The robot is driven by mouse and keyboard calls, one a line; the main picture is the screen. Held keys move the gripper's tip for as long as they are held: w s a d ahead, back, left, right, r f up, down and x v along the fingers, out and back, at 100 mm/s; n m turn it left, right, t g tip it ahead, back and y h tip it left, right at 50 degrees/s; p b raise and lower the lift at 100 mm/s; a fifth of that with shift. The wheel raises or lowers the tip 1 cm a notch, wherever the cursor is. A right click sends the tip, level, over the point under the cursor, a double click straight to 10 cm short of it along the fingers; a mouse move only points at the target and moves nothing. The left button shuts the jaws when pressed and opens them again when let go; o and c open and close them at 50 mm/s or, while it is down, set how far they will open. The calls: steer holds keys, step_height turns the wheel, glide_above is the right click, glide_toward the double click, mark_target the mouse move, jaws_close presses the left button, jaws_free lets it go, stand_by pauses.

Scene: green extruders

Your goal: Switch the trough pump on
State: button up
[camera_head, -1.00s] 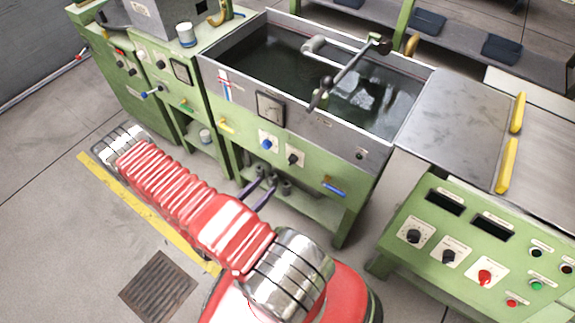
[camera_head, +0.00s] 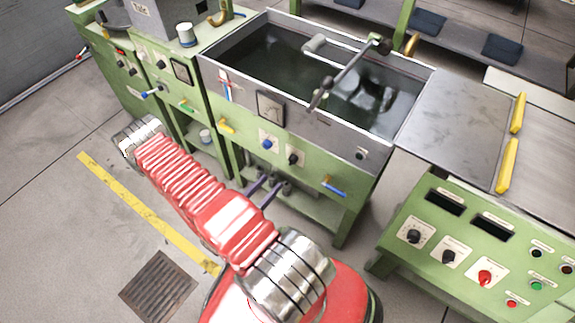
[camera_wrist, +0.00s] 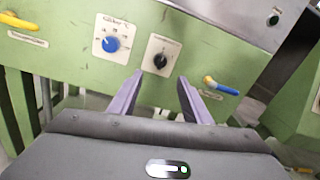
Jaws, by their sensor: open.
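The trough (camera_head: 215,70) is a green stand with a metal tank of dark water. On its green front are a blue dial (camera_head: 267,144) and, right of it, a black knob (camera_head: 292,158) on a white plate. In the wrist view the black knob (camera_wrist: 160,59) lies just beyond and between the fingertips of my gripper (camera_wrist: 160,80), with the blue dial (camera_wrist: 111,44) to the left. The plate lettering is too small to read surely. My gripper's purple fingers are open, empty and apparently short of the knob; they also show in the head view (camera_head: 265,190).
A yellow-handled valve (camera_head: 226,126) and a blue-handled valve (camera_head: 333,187) flank the knobs; the blue one (camera_wrist: 222,86) is close right of my fingers. A control cabinet (camera_head: 470,275) stands right.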

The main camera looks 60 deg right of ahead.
mark_target(292, 161)
steer(key=x, duration=1.1)
stand_by(0.3)
steer(key=c, duration=1)
